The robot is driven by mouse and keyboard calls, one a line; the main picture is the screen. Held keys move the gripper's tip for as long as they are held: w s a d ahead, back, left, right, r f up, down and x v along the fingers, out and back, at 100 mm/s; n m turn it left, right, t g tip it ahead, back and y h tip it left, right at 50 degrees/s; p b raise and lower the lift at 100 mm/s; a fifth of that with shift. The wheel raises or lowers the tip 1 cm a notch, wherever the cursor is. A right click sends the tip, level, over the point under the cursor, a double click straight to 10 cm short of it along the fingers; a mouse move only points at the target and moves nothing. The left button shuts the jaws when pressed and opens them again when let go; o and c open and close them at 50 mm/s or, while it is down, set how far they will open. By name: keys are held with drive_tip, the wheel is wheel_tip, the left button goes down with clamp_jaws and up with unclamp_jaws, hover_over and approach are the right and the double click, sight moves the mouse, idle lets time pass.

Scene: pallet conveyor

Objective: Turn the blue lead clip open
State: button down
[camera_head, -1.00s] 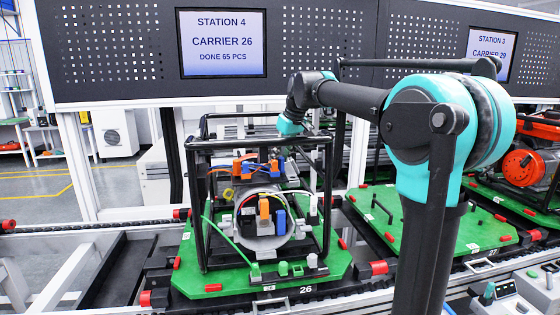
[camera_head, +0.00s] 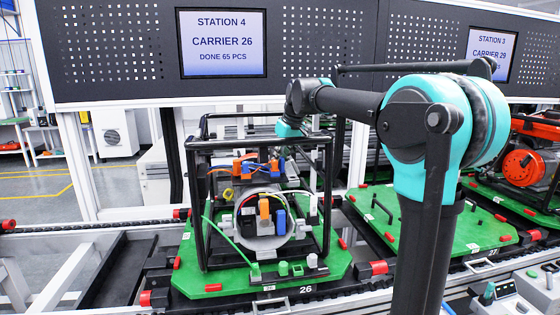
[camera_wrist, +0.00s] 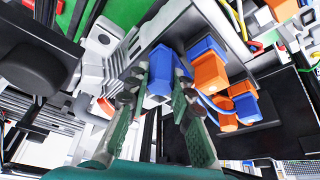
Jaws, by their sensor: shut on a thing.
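In the wrist view, my gripper (camera_wrist: 160,88) has its two green fingers on either side of a blue clip lever (camera_wrist: 160,66) and is shut on it. A blue block (camera_wrist: 208,47) sits just to the right, with an orange lever (camera_wrist: 209,75) below it. The fingers are too hidden to make out there. I cannot tell how far the clip is turned.
The black tube frame (camera_head: 204,205) stands around the unit on a green carrier plate (camera_head: 205,283). Lower inside it are an orange lever (camera_head: 264,209) and a blue connector (camera_head: 281,221). Thin leads run close by. An emptier green carrier (camera_head: 455,235) is to the right.

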drive_tip(key=shift+m, duration=0.3)
drive_tip(key=m+t+h, duration=0.1)
drive_tip(key=m, duration=0.2)
drive_tip(key=shift+m, duration=0.3)
drive_tip(key=m+h, duration=0.2)
drive_tip(key=m, duration=0.2)
drive_tip(key=shift+m, duration=0.3)
drive_tip(key=m+h, duration=0.1)
drive_tip(key=m, duration=0.3)
drive_tip(key=shift+d+m+h, duration=0.1)
drive_tip(key=shift+m+h, duration=0.2)
drive_tip(key=shift+h, duration=0.1)
drive_tip(key=shift+m+g+h, duration=0.35)
drive_tip(key=shift+m, duration=0.75)
drive_tip(key=shift+m+g+h, duration=0.35)
drive_tip(key=shift+m, duration=0.75)
drive_tip(key=c, duration=1.6)
unclamp_jaws()
